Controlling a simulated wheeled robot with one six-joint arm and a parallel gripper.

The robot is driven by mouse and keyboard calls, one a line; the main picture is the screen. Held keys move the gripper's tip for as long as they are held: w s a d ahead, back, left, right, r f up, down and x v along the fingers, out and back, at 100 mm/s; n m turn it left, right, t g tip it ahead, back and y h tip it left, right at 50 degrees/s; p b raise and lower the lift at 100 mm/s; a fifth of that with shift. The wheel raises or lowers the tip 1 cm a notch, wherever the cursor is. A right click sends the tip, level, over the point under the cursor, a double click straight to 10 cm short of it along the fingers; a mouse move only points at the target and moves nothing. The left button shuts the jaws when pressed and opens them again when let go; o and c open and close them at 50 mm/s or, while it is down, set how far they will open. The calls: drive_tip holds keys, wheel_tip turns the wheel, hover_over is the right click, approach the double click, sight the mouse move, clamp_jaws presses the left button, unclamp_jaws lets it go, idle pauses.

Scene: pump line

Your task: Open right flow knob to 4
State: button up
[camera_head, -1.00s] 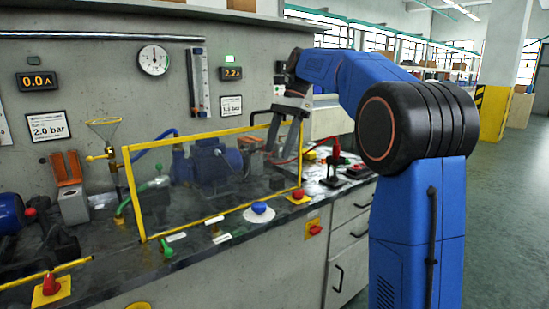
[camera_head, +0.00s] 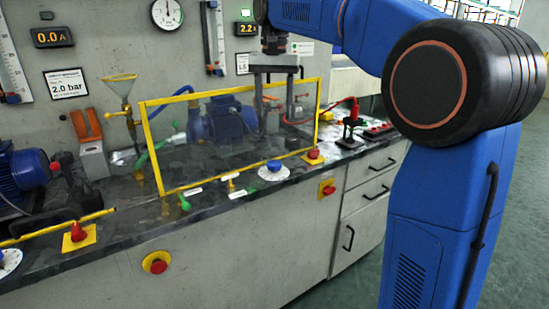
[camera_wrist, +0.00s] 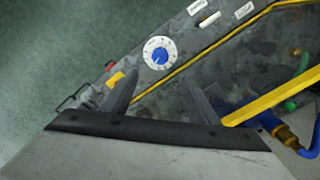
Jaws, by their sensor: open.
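The right flow knob (camera_head: 273,168) is a blue knob on a round white dial at the front of the bench, just outside the yellow-framed clear guard. In the wrist view the blue knob (camera_wrist: 159,57) shows above the space between my fingers, with its dial marks too small to read. My gripper (camera_head: 272,128) is open and empty, with its fingers pointing down above and behind the guard as pictured. The fingers also show in the wrist view (camera_wrist: 160,98), apart from the knob. The knob's pointer setting is not readable.
The yellow-framed guard (camera_head: 163,189) stands around a blue pump (camera_head: 222,119). Small green (camera_head: 184,203) and yellow (camera_head: 230,184) handles lie left. Another white dial (camera_head: 8,263) is at the left edge.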

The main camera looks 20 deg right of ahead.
sight(274, 162)
wheel_tip(274, 162, down, 16)
drive_tip(key=shift+r, duration=0.1)
idle(0.5)
drive_tip(key=c, duration=1)
